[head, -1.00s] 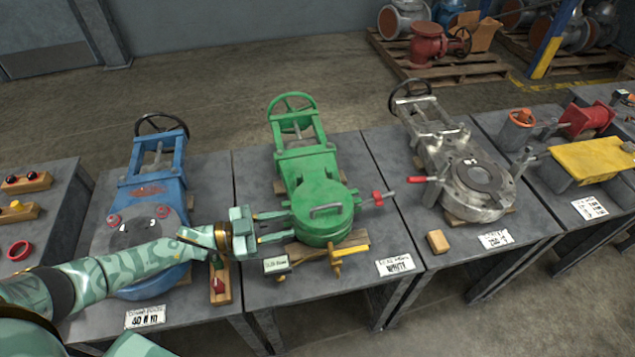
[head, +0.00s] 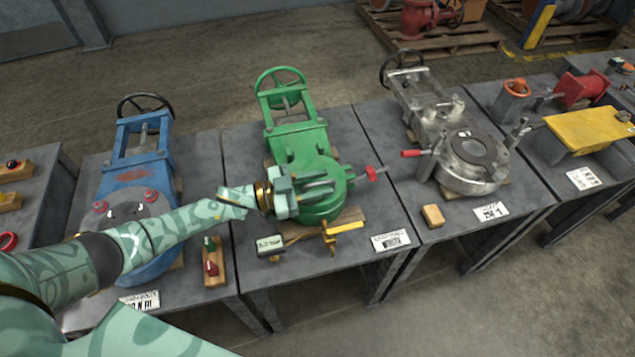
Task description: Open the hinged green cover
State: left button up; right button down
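The round green cover (head: 322,211) lies flat and closed on the green valve (head: 295,140) on the middle table. Its pale handle bar is mostly hidden behind my fingers. My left gripper (head: 317,187) reaches in from the left, with its fingers over the top of the cover at the handle. I cannot tell whether the fingers are closed on the bar. My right gripper is not in view.
A blue valve (head: 140,180) stands on the left table, under my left arm. A yellow-handled part (head: 345,227), a small gauge box (head: 270,245) and a white label (head: 390,241) are in front of the cover. A grey metal valve (head: 470,165) stands to the right.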

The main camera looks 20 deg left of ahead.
pick_arm(q)
grip_shut()
